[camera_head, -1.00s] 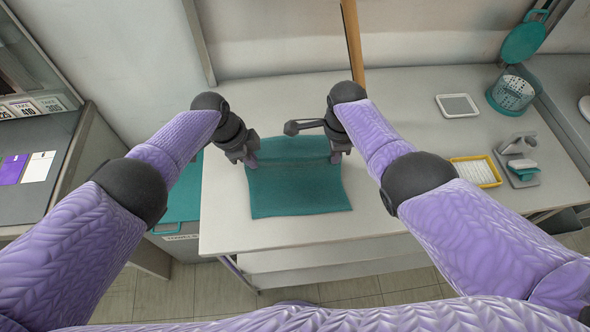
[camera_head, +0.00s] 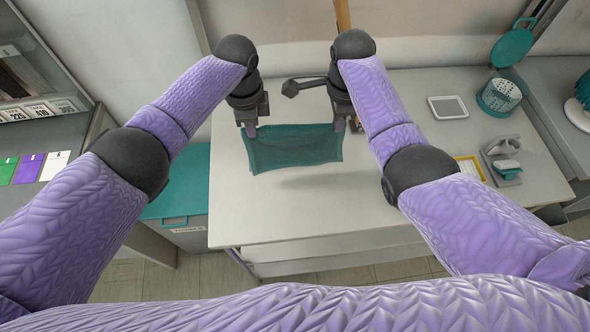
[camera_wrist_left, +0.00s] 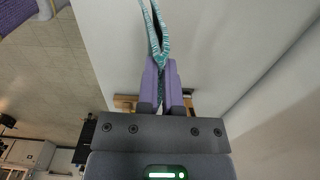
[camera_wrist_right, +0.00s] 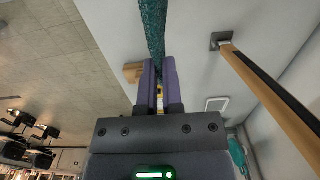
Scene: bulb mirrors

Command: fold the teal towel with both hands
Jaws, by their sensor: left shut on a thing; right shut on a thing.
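The teal towel (camera_head: 293,150) hangs between my two grippers above the white table, its lower edge off the tabletop with a shadow below it. My left gripper (camera_head: 250,130) is shut on the towel's upper left corner; in the left wrist view the towel (camera_wrist_left: 155,35) shows edge-on between the fingers (camera_wrist_left: 160,85). My right gripper (camera_head: 340,124) is shut on the upper right corner; in the right wrist view the towel (camera_wrist_right: 153,28) runs as a narrow strip from the fingers (camera_wrist_right: 158,82).
The white table (camera_head: 300,215) is clear in front of the towel. To the right are a grey-framed tray (camera_head: 448,107), a teal basket (camera_head: 498,97), a yellow-rimmed tray (camera_head: 470,168) and a grey stand (camera_head: 503,160). A teal-lidded bin (camera_head: 180,190) stands left of the table. A wooden post rises behind.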

